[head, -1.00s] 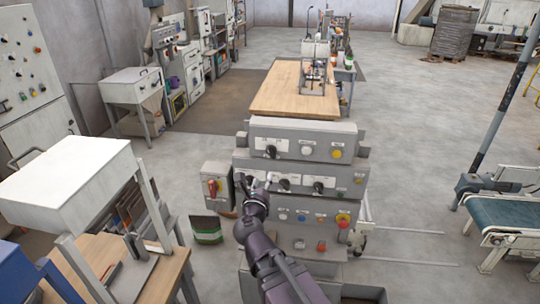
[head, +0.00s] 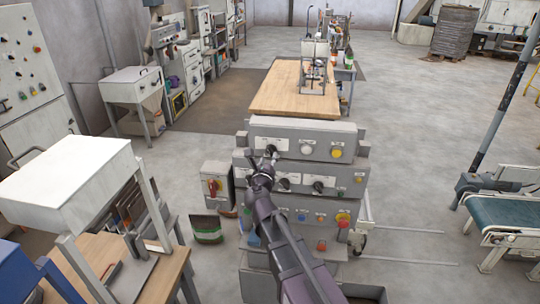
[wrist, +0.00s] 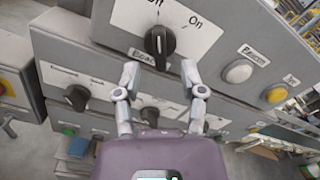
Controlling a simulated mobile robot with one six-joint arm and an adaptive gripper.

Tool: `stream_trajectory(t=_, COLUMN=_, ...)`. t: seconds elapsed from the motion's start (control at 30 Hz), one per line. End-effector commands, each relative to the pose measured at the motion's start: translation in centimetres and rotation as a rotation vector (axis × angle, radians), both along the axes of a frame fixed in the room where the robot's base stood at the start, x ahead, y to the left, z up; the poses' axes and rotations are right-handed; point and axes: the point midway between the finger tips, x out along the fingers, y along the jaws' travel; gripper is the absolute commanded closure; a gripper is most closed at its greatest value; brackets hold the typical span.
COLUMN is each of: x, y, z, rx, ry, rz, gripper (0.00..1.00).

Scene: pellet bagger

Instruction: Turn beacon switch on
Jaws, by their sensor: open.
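The beacon switch (wrist: 159,42) is a black rotary knob on a white label plate in the wrist view; "On" is printed to the right, another partly cut-off word to its left, and a partly hidden label beginning "Beac" below. The knob's pointer looks roughly upright, toward the gap between the words. In the head view it sits on the top tier of the grey panel (head: 318,127), mostly behind my gripper (head: 265,155). In the wrist view my gripper (wrist: 160,80) is open, its two fingertips just below and either side of the knob, apart from it.
A white button (wrist: 239,71) and a yellow button (wrist: 276,94) lie right of the switch. Another black knob (wrist: 77,97) is on the tier below. A red-handled switch box (head: 215,186) stands left of the panel. A wooden table (head: 290,92) is behind.

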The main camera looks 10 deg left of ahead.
Motion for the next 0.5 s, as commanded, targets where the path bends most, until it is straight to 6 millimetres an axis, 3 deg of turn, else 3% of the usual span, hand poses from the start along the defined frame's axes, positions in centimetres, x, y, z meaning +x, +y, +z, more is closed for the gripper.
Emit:
stream_trajectory(t=0.2, x=2.4, y=0.1, z=0.0, rx=0.0, ry=0.0, rz=0.0, gripper=0.47)
stream_trajectory(t=0.5, x=3.1, y=0.0, z=0.0, rx=0.0, ry=0.0, rz=0.0, gripper=0.47)
